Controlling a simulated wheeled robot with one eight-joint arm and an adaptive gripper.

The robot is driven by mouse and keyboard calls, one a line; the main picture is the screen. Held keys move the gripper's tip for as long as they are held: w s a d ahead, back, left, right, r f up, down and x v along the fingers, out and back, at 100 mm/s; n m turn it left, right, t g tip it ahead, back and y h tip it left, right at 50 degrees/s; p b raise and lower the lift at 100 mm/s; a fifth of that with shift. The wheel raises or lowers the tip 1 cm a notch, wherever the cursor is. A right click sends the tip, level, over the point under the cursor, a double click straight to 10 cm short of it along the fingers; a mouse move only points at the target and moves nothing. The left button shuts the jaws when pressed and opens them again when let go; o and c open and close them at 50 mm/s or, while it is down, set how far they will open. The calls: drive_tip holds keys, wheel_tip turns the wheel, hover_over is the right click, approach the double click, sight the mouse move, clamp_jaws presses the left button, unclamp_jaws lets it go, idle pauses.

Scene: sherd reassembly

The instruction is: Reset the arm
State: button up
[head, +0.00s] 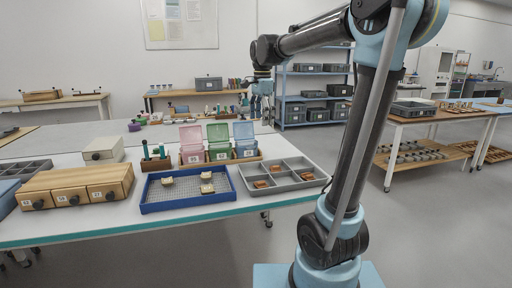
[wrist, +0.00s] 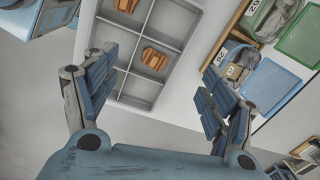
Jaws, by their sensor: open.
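My arm reaches up and over to the left in the head view, and my gripper (head: 262,90) hangs above the far side of the table. In the wrist view my gripper (wrist: 160,66) is open, its two blue-grey fingers wide apart with nothing between them. In the head view the grey tray (head: 298,163) sits at the table's right end with several brown sherds (head: 261,184).
A blue mesh tray (head: 185,203) holds cream sherds (head: 207,189). Left of it is a wooden drawer unit (head: 75,187). Behind stand pink (head: 191,138), green (head: 218,134) and blue (head: 243,134) lidded boxes. A side table (head: 430,118) stands right, with open floor between.

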drive_tip(key=s+d+f+n, duration=0.6)
drive_tip(key=s+d+f, duration=0.3)
drive_tip(key=s+d, duration=0.3)
drive_tip(key=s+d+f+n+t, duration=0.1)
drive_tip(key=s+d+f+n, duration=0.1)
drive_tip(key=s+f, duration=0.5)
drive_tip(key=s+d+f+n, duration=0.2)
drive_tip(key=s+f+n, duration=0.3)
drive_tip(key=s+f, duration=0.2)
drive_tip(key=shift+s+d+f+t, duration=0.35)
drive_tip(key=shift+f+t, duration=0.05)
drive_tip(key=shift+f, duration=0.4)
drive_tip(key=shift+w+f, duration=0.2)
drive_tip(key=shift+w, duration=0.25)
